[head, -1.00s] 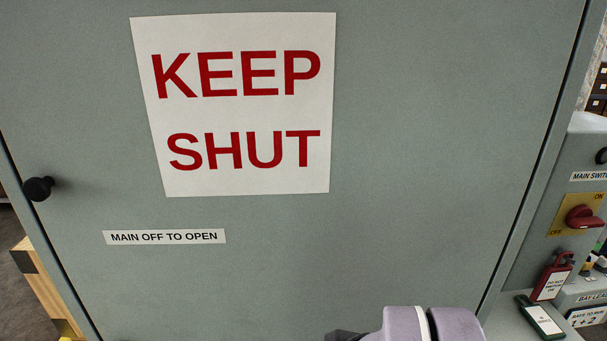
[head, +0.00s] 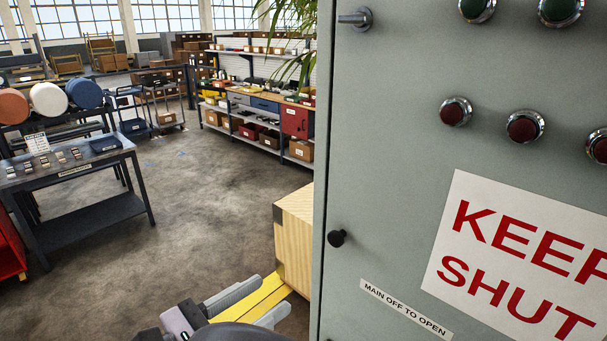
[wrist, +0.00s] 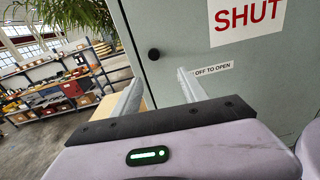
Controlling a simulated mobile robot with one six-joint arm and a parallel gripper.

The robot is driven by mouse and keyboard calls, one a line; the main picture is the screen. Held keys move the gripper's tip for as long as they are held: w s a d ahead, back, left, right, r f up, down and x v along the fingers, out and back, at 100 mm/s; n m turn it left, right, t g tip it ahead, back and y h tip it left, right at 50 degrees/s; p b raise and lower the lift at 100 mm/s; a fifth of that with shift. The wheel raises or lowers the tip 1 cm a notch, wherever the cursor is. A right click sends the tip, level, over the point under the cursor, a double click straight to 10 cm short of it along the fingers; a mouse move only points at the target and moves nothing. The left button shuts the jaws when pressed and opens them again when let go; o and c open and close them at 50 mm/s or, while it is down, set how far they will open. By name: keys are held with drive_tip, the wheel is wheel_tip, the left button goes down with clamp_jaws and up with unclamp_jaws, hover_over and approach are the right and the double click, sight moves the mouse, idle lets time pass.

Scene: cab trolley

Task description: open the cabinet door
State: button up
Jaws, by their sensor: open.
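The grey-green cabinet door (head: 385,215) fills the right of the head view and looks shut. It carries a white KEEP SHUT sign (head: 510,255) and a MAIN OFF TO OPEN label (head: 405,309). A small round black knob (head: 337,238) sits near the door's left edge; it also shows in the wrist view (wrist: 154,54). My gripper (head: 272,293) is open and empty, lower left of the knob in the head view. In the wrist view the knob appears beyond the fingers, between their tips, with no contact visible.
A wooden block or crate (head: 297,225) stands just left of the cabinet, close to my gripper. Red and green buttons and a metal fitting (head: 355,18) are higher on the cabinet. A dark workbench (head: 75,175) stands at left, shelving (head: 265,130) behind. The floor between is clear.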

sight(333, 240)
drive_tip(key=shift+n+t, duration=0.4)
drive_tip(key=b+x, duration=0.1)
drive_tip(key=x, duration=0.4)
drive_tip(key=b+x, duration=0.1)
drive_tip(key=x, duration=0.5)
drive_tip(key=b+x, duration=0.1)
drive_tip(key=x, duration=0.5)
drive_tip(key=shift+w+a, duration=0.25)
drive_tip(key=shift+a, duration=0.1)
clamp_jaws()
drive_tip(key=shift+f, duration=0.1)
